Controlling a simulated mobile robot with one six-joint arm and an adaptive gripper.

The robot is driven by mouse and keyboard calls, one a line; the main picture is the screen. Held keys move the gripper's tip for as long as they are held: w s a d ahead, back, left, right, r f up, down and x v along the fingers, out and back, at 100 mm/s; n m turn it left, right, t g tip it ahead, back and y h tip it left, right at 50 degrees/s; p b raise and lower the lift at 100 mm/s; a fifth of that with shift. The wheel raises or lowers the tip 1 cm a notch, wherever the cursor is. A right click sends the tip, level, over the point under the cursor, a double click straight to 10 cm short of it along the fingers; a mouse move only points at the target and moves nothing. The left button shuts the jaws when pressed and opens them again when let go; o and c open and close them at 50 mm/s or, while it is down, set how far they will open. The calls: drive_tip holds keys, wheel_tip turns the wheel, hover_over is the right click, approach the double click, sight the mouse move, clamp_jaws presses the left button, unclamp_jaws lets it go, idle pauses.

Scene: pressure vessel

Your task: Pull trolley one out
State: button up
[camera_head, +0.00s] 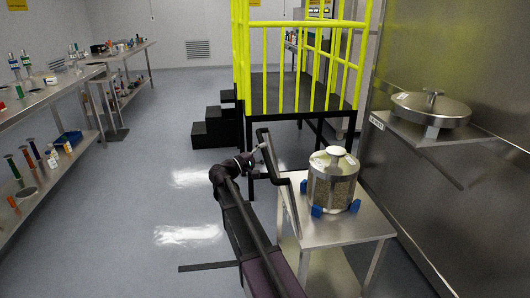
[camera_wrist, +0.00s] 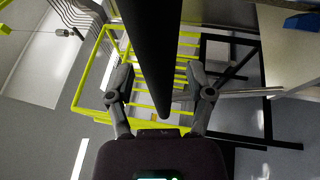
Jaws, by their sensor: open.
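A steel trolley (camera_head: 338,228) stands at the right and carries a glass-sided canister (camera_head: 332,182) on blue supports (camera_head: 316,211). Its dark handle frame (camera_head: 272,157) rises on the trolley's left side. A corner of the trolley top also shows in the wrist view (camera_wrist: 280,50). My gripper (camera_head: 257,160) is at the handle's upper left in the head view. In the wrist view my gripper (camera_wrist: 160,85) has its fingers apart, with a thick dark bar (camera_wrist: 152,50), apparently the handle, running between them. Gaps show on both sides; contact cannot be told.
Yellow railings (camera_head: 300,62) of a stepped platform stand behind the trolley, with black steps (camera_head: 212,130) beside it. A steel wall with a lid (camera_head: 430,108) on a bracket is close at the right. Loaded benches (camera_head: 40,95) line the left. Open floor (camera_head: 150,200) lies between.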

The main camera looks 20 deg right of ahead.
drive_tip(key=shift+d, duration=0.1)
clamp_jaws()
drive_tip(key=shift+w, duration=0.1)
idle(0.4)
